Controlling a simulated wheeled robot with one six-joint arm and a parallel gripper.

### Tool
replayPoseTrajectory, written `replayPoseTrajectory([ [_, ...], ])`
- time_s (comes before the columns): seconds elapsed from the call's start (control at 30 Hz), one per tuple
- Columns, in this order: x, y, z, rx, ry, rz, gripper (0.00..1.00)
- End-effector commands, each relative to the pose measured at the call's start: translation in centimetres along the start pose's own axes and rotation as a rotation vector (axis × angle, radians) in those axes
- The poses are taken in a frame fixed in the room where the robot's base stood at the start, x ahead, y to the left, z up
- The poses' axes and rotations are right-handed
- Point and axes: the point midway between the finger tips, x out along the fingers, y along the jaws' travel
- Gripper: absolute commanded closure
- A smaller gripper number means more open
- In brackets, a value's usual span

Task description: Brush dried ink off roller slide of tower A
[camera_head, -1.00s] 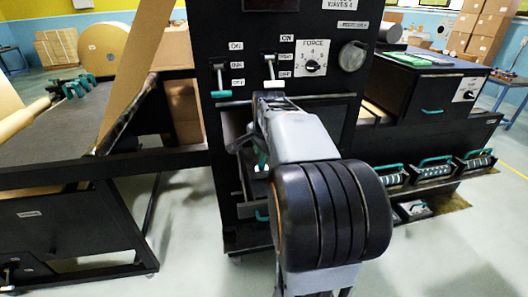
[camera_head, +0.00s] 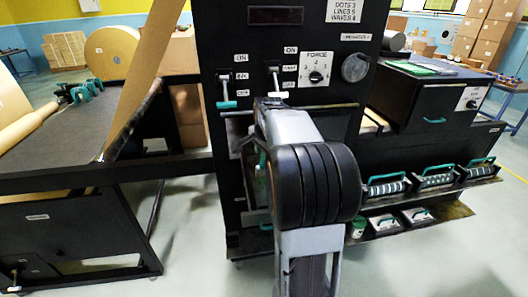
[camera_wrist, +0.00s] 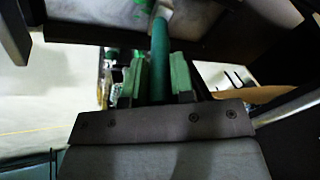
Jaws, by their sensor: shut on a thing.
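The black tower (camera_head: 225,75) with levers, a force dial and a display stands in the middle of the head view. No letter naming it is readable. My arm reaches into its open bay and covers much of it, so the roller slide cannot be made out. My gripper (camera_wrist: 157,78) shows in the wrist view with green finger pads closed on a teal-green handle (camera_wrist: 160,45). The handle runs up out of the jaws toward a pale, blurred part. I cannot tell what its far end is or whether it touches anything. The gripper is hidden in the head view.
Several inking rollers with teal handles (camera_head: 437,179) sit on a shelf at the right. A white-and-green pot (camera_head: 357,228) stands on the lower shelf. A dark sloped table (camera_head: 70,130) with kraft paper is at the left. Open floor (camera_head: 430,265) lies in front.

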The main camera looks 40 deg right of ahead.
Motion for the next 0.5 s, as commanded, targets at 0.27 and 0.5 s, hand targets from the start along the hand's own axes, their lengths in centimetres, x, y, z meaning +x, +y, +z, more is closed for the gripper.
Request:
replayPoseTrajectory([
  [0.27,0.7,-1.8,-1.2,0.000,0.000,0.000,1.00],
  [0.5,1.0,-2.1,-1.6,0.000,0.001,0.000,1.00],
])
